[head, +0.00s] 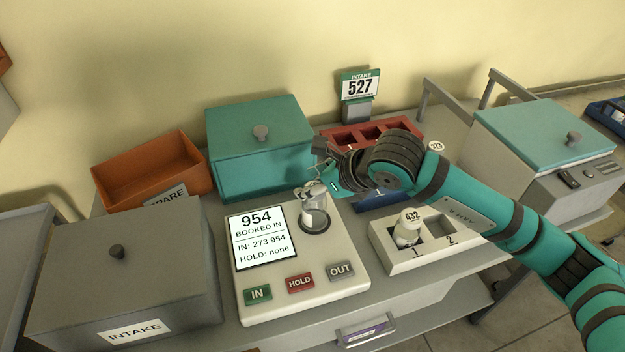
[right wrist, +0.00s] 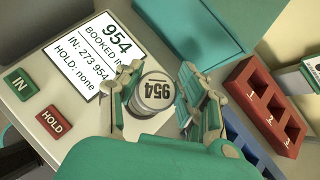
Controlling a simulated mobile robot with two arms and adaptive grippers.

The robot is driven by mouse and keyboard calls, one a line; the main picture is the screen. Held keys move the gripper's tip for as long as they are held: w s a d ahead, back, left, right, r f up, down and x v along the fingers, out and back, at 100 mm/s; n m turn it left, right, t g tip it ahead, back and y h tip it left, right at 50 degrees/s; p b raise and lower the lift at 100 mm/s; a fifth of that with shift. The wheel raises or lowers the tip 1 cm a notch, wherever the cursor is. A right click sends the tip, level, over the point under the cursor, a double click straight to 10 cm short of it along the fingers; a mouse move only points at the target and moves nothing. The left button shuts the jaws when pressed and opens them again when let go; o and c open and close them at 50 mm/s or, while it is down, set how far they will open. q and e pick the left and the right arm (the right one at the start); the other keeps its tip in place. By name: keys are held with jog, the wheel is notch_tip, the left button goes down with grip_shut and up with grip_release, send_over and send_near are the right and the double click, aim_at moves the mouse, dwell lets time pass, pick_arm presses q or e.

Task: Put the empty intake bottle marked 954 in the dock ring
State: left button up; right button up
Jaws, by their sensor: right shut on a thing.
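The bottle marked 954 (head: 315,217) is small and pale, with its number on the cap in the right wrist view (right wrist: 153,93). It stands upright at the dark dock ring (head: 325,230) on the cream console (head: 305,268); it appears to be in the ring, but its base is hidden. My right gripper (head: 313,191) is shut on the bottle, with a finger on each side; it also shows in the right wrist view (right wrist: 155,100). The console screen (head: 260,236) reads "954 BOOKED IN", "IN: 273 954" and "HOLD: none". My left gripper is out of view.
A cream two-slot rack (head: 405,262) holds a bottle marked 432 (head: 408,228) in slot 1; slot 2 looks empty. A grey INTAKE box (head: 125,265), teal lidded box (head: 260,160), orange SPARE bin (head: 150,175) and red rack (head: 345,138) stand around. IN, HOLD and OUT buttons (head: 299,283) line the console front.

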jog(key=shift+f, duration=0.15)
jog(key=o, duration=1.1)
jog(key=shift+r, duration=0.2)
jog(key=b+v, duration=0.2)
jog(key=v, duration=1)
